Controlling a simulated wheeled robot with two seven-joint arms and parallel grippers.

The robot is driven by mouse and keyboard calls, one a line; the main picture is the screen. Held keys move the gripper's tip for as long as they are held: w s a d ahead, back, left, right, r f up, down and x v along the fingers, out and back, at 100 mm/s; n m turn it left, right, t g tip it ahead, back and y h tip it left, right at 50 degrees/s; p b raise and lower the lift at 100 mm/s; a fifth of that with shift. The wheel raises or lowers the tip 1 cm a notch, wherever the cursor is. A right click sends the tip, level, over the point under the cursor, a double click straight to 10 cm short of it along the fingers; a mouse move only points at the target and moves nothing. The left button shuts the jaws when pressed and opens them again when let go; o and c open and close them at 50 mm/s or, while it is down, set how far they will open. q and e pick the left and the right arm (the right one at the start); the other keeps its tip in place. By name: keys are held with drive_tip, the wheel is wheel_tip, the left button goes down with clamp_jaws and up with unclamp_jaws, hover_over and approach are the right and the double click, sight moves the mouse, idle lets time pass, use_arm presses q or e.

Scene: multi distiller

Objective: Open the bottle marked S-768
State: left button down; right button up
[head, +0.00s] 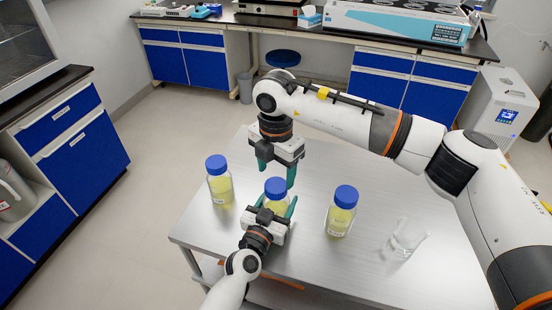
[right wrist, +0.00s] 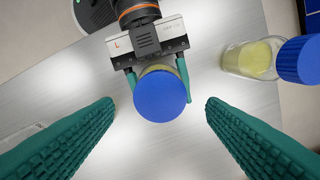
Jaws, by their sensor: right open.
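Three bottles with blue caps and yellow liquid stand on the table: the left bottle (head: 220,186), the middle bottle (head: 275,187) and the right bottle (head: 341,213). Their labels are too small to read, so I cannot tell which is S-768. My left gripper (head: 275,206) is closed around the middle bottle, its fingers on both sides below the cap. My right gripper (head: 277,173) points down just above the middle bottle, open and empty. In the right wrist view the middle bottle's blue cap (right wrist: 161,95) lies between the spread fingertips, apart from both.
The metal table (head: 205,232) also holds an empty glass beaker (head: 405,238) at the right. In the right wrist view another bottle (right wrist: 252,58) stands close by on the right. Blue-and-white lab cabinets (head: 75,155) stand at left and back.

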sight(276, 185)
drive_tip(key=shift+f, duration=2.35)
